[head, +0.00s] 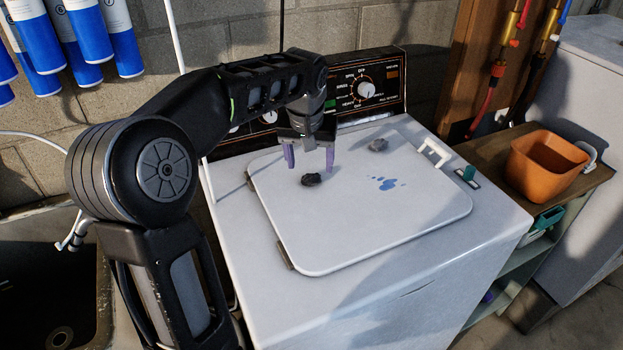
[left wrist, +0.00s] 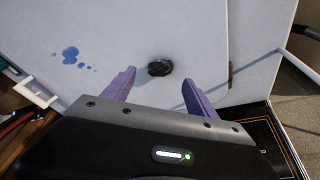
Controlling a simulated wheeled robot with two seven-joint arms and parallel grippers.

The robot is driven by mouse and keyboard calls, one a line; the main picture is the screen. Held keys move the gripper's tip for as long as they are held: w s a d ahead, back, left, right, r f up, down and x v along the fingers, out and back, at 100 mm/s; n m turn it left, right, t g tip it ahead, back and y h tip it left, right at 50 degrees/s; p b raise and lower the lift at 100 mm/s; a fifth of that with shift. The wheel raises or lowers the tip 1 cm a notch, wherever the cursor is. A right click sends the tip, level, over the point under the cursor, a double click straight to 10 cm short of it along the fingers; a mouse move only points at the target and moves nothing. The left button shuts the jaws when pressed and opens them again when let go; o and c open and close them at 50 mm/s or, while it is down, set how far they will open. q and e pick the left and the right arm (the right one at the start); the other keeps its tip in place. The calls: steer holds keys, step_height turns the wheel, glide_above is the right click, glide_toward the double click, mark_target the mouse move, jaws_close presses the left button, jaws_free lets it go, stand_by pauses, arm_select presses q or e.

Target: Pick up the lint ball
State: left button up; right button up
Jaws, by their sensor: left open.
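A dark grey lint ball (head: 311,179) lies on the white washer lid, left of its middle. In the left wrist view the dark lump (left wrist: 160,68) lies beyond the fingertips, between their lines. My right gripper is not in view.
The white washer lid (head: 330,245) has a blue spill (head: 385,184) right of the dark lump and a white handle (head: 435,151). The control panel (head: 365,90) rises behind. An orange container (head: 545,165) stands on a shelf at the right. The lid's front is clear.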

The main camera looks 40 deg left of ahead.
mark_target(311, 177)
arm_select(q)
steer(key=p+x, duration=0.1)
steer(key=x, duration=0.4)
steer(key=shift+f, duration=0.15)
steer(key=shift+c, duration=0.5)
steer(key=c, duration=1.3)
